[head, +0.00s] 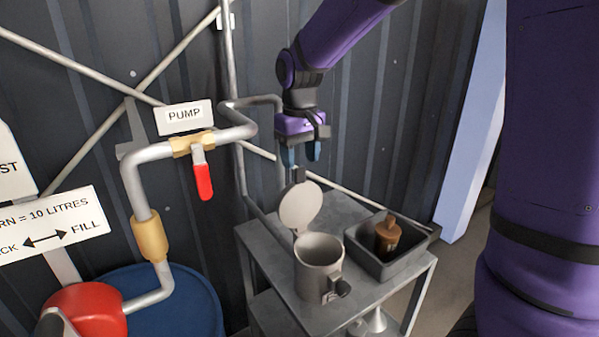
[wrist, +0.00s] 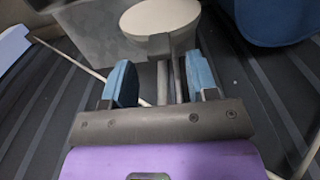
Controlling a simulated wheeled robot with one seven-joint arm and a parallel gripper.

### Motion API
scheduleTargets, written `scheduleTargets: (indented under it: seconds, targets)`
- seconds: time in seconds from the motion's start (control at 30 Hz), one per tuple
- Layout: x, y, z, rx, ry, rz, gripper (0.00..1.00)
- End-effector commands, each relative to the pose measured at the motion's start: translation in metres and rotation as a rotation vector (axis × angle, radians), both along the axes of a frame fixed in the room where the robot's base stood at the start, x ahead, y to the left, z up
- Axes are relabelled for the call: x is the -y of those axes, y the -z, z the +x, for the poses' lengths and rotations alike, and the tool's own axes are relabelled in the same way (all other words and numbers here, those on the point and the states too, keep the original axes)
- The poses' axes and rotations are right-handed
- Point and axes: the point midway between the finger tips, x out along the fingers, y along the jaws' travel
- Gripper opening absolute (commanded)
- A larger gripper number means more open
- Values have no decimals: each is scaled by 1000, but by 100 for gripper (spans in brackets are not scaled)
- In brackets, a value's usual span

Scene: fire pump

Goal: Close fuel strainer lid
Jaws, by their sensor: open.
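The fuel strainer is a grey metal cup (head: 318,268) on a small metal table, with its round opening facing up. Its pale round lid (head: 300,207) stands raised at the back of the rim, swung open. My gripper (head: 300,153) is above and behind the lid, pointing down, with its blue fingers apart and empty. In the wrist view the lid (wrist: 160,16) shows just beyond the open gripper (wrist: 162,80), with a dark tab at its edge between the fingertips. I cannot tell whether the fingers touch it.
A dark tray (head: 372,258) with a brown object (head: 388,234) stands right of the strainer on the metal table (head: 268,245). A pipe with a red-handled valve (head: 203,180) and a blue drum (head: 185,305) are to the left. A corrugated wall is close behind my gripper.

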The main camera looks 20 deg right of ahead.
Motion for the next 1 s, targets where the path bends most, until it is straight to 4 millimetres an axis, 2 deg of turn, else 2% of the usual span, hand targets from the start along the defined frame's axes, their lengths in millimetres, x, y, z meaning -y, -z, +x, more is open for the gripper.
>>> scheduleTargets:
  seconds: [0.1, 0.3, 0.67, 0.9, 1.0]
  targets:
    - [0, 19, -1, -3, -1, -1, 53]
    - [0, 37, 0, 0, -1, 0, 53]
    - [0, 42, 0, 1, 0, 0, 53]
    - [0, 41, 0, 1, 0, 0, 0]
    - [0, 41, 0, 1, 0, 0, 0]
